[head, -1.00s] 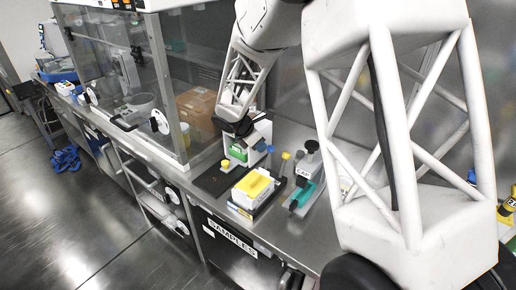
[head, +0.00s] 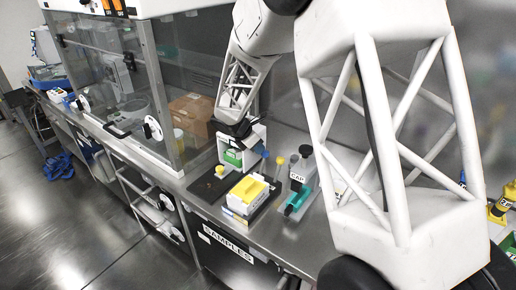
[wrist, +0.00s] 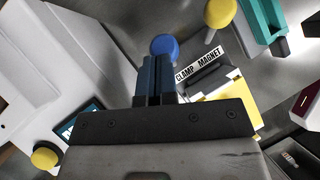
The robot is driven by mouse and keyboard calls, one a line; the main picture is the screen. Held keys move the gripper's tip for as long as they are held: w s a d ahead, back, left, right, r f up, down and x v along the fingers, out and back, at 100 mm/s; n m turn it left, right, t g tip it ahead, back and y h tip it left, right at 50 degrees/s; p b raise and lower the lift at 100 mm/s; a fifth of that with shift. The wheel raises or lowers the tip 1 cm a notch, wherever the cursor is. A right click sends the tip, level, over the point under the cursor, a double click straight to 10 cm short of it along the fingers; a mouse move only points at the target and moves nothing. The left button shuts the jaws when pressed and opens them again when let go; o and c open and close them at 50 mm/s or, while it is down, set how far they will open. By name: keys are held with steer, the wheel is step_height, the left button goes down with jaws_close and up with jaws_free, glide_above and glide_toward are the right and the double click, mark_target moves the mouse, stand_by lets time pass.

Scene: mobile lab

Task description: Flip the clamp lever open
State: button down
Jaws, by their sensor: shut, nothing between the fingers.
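My gripper (wrist: 155,78) is shut and empty; its two dark fingers lie together in the wrist view. A blue knob (wrist: 164,46) shows right at the fingertips; I cannot tell whether they touch. A label reading "CLAMP MAGNET" (wrist: 198,64) lies just right of the blue knob. A yellow knob (wrist: 219,13) stands above that label. Another yellow knob (wrist: 45,157) is at the lower left. I cannot tell which knob belongs to the clamp lever. The head view also shows the blue knob (head: 265,154), beside a white fixture with a green block (head: 233,157).
A yellow-topped box (head: 248,188) sits in front of the fixture. A teal device (head: 298,201) and a dark post labelled "CAP" (head: 297,177) stand to its right. A glass enclosure (head: 110,80) is at the left. The metal bench has bare room (head: 262,232) near its front edge.

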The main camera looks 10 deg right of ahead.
steer(key=shift+a, duration=0.1)
steer(key=w+v, duration=0.1)
steer(key=v, duration=1.2)
steer(key=shift+s+a, duration=0.15)
steer(key=s+d+r+m+y, duration=0.25)
steer(key=s+d+m, duration=0.2)
steer(key=s, duration=0.55)
steer(key=s+d+r+m+y, duration=0.1)
steer(key=s+d+r+m, duration=0.25)
steer(key=s+m, duration=0.45)
steer(key=s+d+r+m+y, duration=0.1)
steer(key=s+d+r+m, duration=0.25)
steer(key=s, duration=0.85)
steer(key=s+f+m+t+y, duration=0.1)
steer(key=s+m, duration=0.5)
steer(key=s, duration=0.6)
steer(key=shift+s+d+y, duration=0.15)
steer(key=shift+d+y, duration=0.3)
steer(key=shift+y, duration=0.1)
